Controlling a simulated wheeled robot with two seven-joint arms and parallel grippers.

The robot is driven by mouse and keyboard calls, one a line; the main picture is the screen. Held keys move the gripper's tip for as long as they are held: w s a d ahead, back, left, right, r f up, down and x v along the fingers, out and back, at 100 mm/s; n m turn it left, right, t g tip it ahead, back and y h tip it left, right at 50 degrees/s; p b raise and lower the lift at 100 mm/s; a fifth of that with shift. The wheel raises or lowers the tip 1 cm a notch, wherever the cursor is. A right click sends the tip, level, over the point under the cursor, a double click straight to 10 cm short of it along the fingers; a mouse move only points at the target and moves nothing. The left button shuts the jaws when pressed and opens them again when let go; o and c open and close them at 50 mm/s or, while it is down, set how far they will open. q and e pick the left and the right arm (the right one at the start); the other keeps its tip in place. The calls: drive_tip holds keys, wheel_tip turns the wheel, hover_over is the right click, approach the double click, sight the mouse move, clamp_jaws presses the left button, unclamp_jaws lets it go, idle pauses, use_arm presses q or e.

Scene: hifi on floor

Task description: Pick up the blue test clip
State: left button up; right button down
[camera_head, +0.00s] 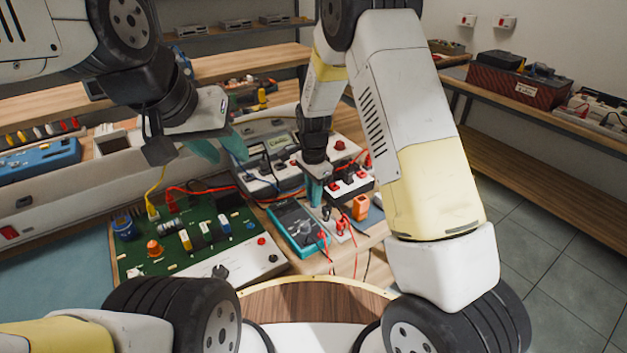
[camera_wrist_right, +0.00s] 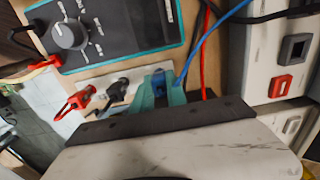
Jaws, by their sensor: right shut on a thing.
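The blue test clip (camera_wrist_right: 158,80) is between the teal fingertips of my right gripper (camera_wrist_right: 161,92) in the right wrist view, mostly covered by them. A blue lead rises from it to the upper right. In the head view my right gripper (camera_head: 315,190) points down beside the teal multimeter, and the clip cannot be made out there. The right gripper is shut on the clip, close to a pale holder strip (camera_wrist_right: 112,94). My left gripper (camera_head: 220,147) is open and empty above the back of the green circuit board.
A black clip (camera_wrist_right: 118,88) and a red clip (camera_wrist_right: 75,102) sit beside the blue one. The teal multimeter (camera_head: 297,228) lies close by. The green circuit board (camera_head: 190,240) is to the left, and a white power box (camera_head: 348,183) stands behind. Loose red leads hang nearby.

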drive_tip(key=shift+r, duration=0.45)
wheel_tip(320, 180, up, 2)
drive_tip(key=shift+r, duration=0.2)
drive_tip(key=s+a, duration=0.2)
drive_tip(key=s, duration=0.2)
drive_tip(key=s+a+r, duration=0.1)
drive_tip(key=s+a, duration=0.1)
drive_tip(key=s, duration=0.3)
drive_tip(key=s+a, duration=0.3)
drive_tip(key=s, duration=0.2)
drive_tip(key=shift+r, duration=0.3)
wheel_tip(320, 180, up, 7)
drive_tip(key=shift+s, duration=0.15)
